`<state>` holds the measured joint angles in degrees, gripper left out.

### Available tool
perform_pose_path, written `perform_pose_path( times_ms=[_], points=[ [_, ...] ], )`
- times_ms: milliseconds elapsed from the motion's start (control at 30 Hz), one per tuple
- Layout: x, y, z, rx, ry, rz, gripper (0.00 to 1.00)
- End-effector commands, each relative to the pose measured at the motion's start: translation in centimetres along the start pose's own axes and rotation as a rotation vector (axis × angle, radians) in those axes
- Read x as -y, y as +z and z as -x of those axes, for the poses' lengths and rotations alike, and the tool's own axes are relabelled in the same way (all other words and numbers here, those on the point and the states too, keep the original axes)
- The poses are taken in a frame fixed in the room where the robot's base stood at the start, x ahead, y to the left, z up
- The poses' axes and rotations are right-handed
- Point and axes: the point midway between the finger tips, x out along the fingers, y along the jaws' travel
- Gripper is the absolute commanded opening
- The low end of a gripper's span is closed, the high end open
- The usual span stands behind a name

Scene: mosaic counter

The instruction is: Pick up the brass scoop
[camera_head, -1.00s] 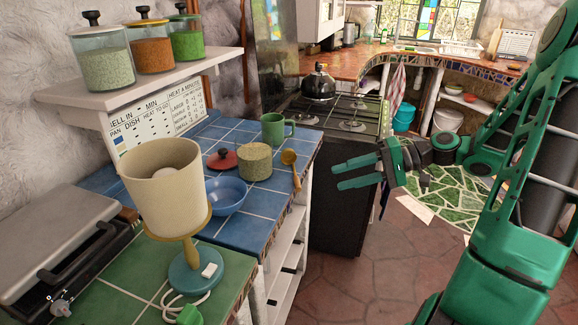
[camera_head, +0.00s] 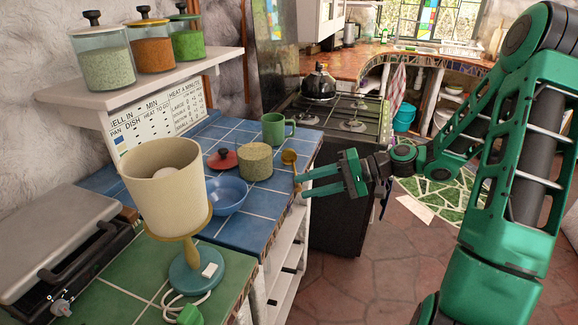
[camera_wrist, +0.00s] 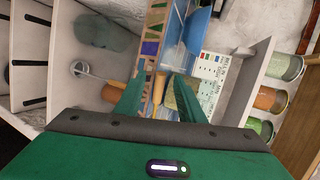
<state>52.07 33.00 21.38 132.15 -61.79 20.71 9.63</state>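The brass scoop (camera_head: 289,157) lies near the right edge of the blue tiled counter (camera_head: 262,205). Its round bowl points away, and its handle is partly hidden by my fingers. My gripper (camera_head: 301,186) is open, its fingertips at the counter edge beside the scoop's handle. In the wrist view, my two fingers (camera_wrist: 158,98) stand apart, with a narrow brass-coloured shape showing between them. I cannot tell whether either finger touches the scoop.
A speckled canister (camera_head: 255,163) stands just left of the scoop, with a green mug (camera_head: 273,130) behind. A red lid (camera_head: 222,159), a blue bowl (camera_head: 226,196) and a lamp (camera_head: 165,190) stand farther left. Open shelves lie below the counter edge.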

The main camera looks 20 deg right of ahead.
Motion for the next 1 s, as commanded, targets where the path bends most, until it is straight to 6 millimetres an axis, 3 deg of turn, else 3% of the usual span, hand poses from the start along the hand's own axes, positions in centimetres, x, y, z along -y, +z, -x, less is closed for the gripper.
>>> perform_pose_path(
  times_ms=[233,400,767,1000],
  points=[
    [0.0,0.0,-0.2,0.0,0.0,0.0,0.36],
    [0.0,0.0,-0.2,0.0,0.0,0.0,0.0],
    [0.3,-0.1,-0.1,-0.001,0.001,0.002,0.0],
    [3.3,-0.1,1.1,-0.003,0.003,0.006,0.0]
  ],
)
